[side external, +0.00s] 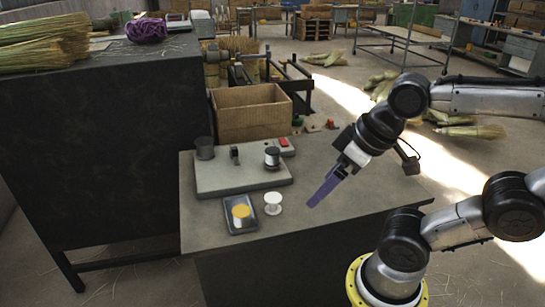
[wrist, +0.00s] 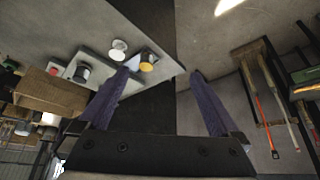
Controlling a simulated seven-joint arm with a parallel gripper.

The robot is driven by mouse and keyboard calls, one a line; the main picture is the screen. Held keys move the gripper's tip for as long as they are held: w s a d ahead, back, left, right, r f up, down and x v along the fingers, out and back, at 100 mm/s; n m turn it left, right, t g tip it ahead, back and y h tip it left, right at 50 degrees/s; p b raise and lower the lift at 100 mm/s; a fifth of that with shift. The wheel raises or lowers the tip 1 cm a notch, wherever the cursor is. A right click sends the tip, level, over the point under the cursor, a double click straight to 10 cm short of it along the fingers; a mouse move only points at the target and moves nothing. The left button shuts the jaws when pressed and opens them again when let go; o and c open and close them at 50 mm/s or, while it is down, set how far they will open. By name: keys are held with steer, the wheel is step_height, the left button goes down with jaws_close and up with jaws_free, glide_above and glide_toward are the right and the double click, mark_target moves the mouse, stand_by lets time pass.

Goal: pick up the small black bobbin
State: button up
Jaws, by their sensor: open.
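A small bobbin with a dark winding and pale ends (side external: 272,157) stands upright on the raised grey slab on the table. It also shows in the wrist view (wrist: 82,73), left of my fingers. My gripper (side external: 314,202) has purple fingers and hangs tilted above the table's right part, to the right of the bobbin and apart from it. In the wrist view the gripper (wrist: 160,75) is open, with nothing between its fingers. A small black piece (side external: 235,155) also stands on the slab; its exact shape is too small to tell.
A white spool (side external: 273,203) stands in front of the slab (side external: 240,184), beside a dark tray (side external: 239,228) holding a yellow-topped spool (side external: 241,212). The table's right part is clear.

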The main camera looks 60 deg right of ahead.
steer(key=w+d+r+m, duration=0.2)
steer(key=w+r+m, duration=0.55)
steer(key=r, duration=0.25)
steer(key=m+g, duration=0.6)
steer(key=m, duration=0.5)
glide_above(273, 149)
step_height(273, 149, down, 14)
steer(key=f, duration=0.7)
steer(key=shift+s+a, duration=0.1)
steer(key=shift+a, duration=0.2)
steer(key=shift+d+f, duration=0.2)
steer(key=shift+f, duration=3.05)
steer(key=shift+c, duration=0.3)
